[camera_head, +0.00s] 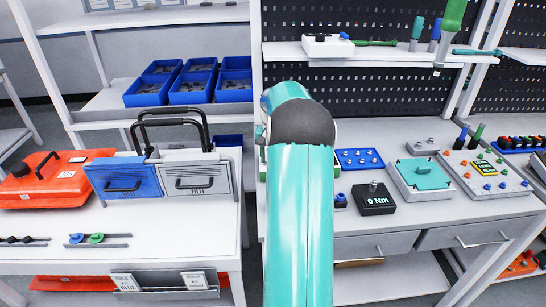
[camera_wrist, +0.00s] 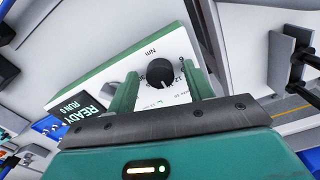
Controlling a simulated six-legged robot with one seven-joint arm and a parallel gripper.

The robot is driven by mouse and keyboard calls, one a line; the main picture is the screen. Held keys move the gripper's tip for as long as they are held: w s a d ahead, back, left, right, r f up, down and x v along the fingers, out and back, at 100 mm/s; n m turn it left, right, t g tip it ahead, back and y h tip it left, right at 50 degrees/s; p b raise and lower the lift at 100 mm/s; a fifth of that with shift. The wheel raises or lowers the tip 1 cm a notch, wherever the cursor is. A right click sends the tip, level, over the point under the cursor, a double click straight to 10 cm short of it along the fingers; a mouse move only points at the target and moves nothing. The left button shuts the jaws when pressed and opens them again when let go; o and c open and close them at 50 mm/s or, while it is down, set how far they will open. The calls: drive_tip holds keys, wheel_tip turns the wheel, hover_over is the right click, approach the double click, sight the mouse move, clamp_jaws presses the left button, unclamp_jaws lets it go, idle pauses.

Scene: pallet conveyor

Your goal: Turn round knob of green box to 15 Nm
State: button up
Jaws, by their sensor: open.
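The green box (camera_wrist: 118,66) has a white face and green edges, and shows tilted in the wrist view. Its round black knob (camera_wrist: 157,74) carries a white pointer mark and sits beside a printed Nm scale, only partly readable. A dark display (camera_wrist: 78,112) on the box reads "READY" and "RUN 0". My gripper (camera_wrist: 162,77) is open, with one finger on each side of the knob in this view. I cannot tell whether the fingers touch it. In the head view my arm hides most of the box and the gripper.
In the head view, a black "0 Nm" block (camera_head: 374,199), a blue tray of small parts (camera_head: 360,158) and a teal-topped box (camera_head: 420,175) stand right of my arm. A blue box (camera_head: 124,178) and an orange case (camera_head: 60,182) stand on the left table.

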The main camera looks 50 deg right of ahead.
wheel_tip(320, 180, up, 14)
idle(0.5)
drive_tip(key=shift+f, duration=0.1)
